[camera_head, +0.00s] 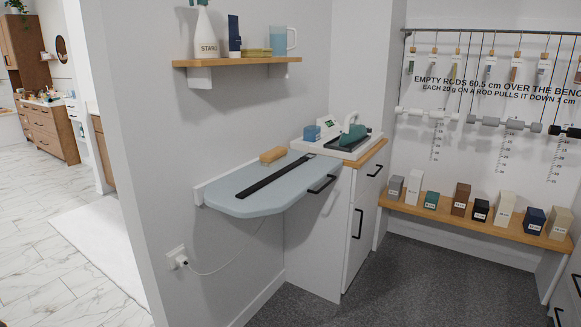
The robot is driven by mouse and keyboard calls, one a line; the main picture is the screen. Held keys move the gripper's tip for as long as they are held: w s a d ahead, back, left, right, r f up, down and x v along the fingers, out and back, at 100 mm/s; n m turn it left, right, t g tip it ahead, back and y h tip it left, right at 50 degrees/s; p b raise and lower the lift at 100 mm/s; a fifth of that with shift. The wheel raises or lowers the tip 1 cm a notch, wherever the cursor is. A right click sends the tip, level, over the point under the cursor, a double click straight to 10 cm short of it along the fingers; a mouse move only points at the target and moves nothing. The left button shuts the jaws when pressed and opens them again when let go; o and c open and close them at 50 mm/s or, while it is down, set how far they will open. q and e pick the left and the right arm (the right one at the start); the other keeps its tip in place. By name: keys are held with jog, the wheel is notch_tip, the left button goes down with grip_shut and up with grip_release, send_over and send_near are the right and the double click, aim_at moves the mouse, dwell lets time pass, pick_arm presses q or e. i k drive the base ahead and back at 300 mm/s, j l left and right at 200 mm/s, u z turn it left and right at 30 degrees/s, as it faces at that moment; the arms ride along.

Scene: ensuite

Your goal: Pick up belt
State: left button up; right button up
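A long flat black strip (275,176), which looks like the belt, lies straight along the pale blue wall-mounted board (240,208). It runs from the board's near left part toward the back right. A tan block or brush (273,155) lies behind it, close to the wall and apart from it. Neither of my grippers shows in the head view.
A white scale-like device (310,143) with a dark green object (353,135) stands on the cabinet right of the board. A shelf (235,62) with a bottle and mug hangs above. A bench (470,222) with several blocks stands right. The dark carpet (400,285) is clear.

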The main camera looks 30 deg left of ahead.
aim_at(249, 191)
jog(key=i+l+u, duration=0.15)
jog(key=i+u, duration=0.25)
jog(key=i, duration=0.15)
jog(key=i+l+u, duration=0.25)
jog(key=i+u, duration=0.15)
jog(key=i, duration=0.1)
